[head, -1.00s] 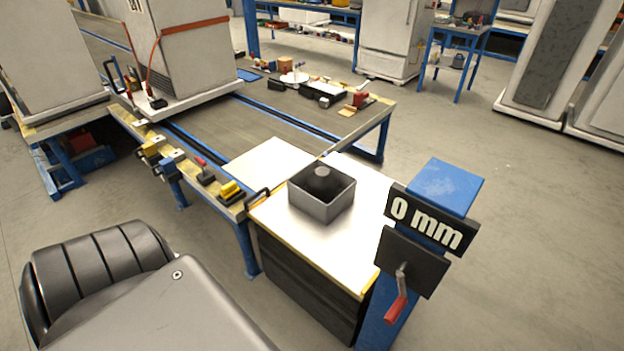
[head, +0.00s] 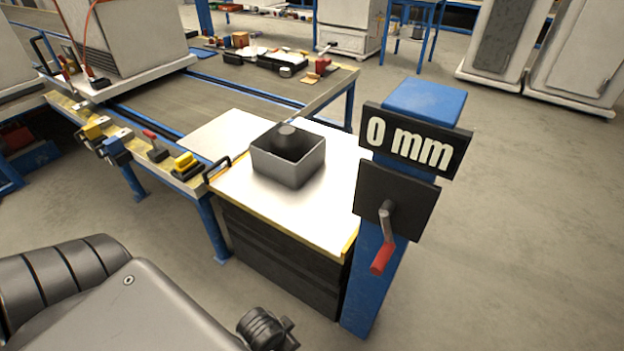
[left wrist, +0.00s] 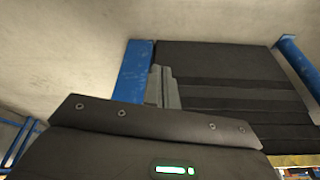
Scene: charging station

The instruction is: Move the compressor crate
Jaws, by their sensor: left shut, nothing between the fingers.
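The compressor crate (head: 289,170) is a grey, open-topped square box with a dark rounded thing inside. It sits upright on the pale top of a dark-sided stand (head: 335,175) in the head view. My left gripper (left wrist: 165,88) shows in the left wrist view as grey fingers, shut and empty. Behind the fingers are the stand's dark ribbed side (left wrist: 225,85) and a blue post (left wrist: 132,75). The crate does not show in the left wrist view. My right gripper is not in view.
A blue post with a "0 mm" sign (head: 410,140) and a red-handled crank (head: 383,255) stands at the stand's right front corner. A workbench with a yellow button box (head: 185,162) and a large appliance (head: 130,40) adjoins on the left.

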